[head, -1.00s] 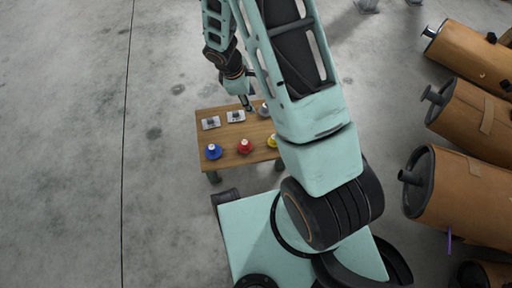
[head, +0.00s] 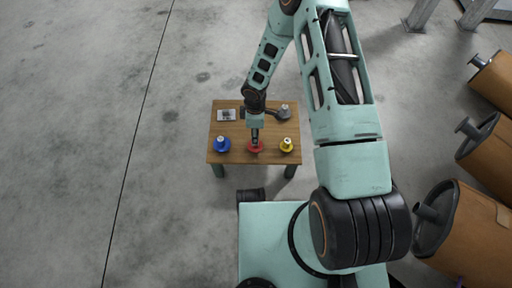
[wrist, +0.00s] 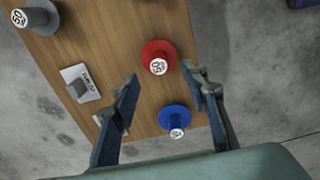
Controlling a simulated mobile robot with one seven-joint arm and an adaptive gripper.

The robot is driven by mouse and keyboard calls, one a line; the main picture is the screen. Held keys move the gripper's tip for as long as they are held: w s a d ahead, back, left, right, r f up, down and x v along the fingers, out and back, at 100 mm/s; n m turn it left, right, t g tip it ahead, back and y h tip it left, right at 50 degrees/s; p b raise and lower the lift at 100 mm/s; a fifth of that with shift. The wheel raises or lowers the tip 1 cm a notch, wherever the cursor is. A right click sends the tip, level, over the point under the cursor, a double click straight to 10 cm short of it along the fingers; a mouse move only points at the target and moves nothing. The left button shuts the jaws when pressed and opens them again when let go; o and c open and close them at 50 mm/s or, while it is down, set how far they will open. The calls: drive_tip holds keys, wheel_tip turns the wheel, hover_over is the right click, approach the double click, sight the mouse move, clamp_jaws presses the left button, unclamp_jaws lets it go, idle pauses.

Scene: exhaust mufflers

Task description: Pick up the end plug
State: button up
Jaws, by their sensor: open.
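Several flanged plugs stand on a small wooden table (head: 240,157); I cannot tell which the task means by the end plug. The red plug (head: 256,148) is at the front middle, with the blue plug (head: 222,145) to its left and the yellow plug (head: 287,146) to its right. A grey plug (head: 285,112) stands at the back right. My gripper (head: 255,139) is open above the red plug. In the wrist view, the red plug (wrist: 158,57) shows just beyond my open fingertips (wrist: 160,76), the blue plug (wrist: 174,120) between the fingers, and the grey plug (wrist: 36,16) top left.
A white plate with a grey block (head: 227,114) lies at the table's back left; it or a similar plate (wrist: 80,84) shows in the wrist view. Another is partly hidden by a finger. Brown mufflers (head: 470,235) lie on the right. The floor (head: 90,120) left is clear.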

sight(254, 149)
wheel_tip(254, 149, down, 7)
drive_tip(key=b, duration=0.2)
drive_tip(key=shift+w+b, duration=0.1)
drive_tip(key=shift+b, duration=0.25)
drive_tip(key=shift+r, duration=0.1)
drive_tip(key=shift+c, duration=0.6)
clamp_jaws()
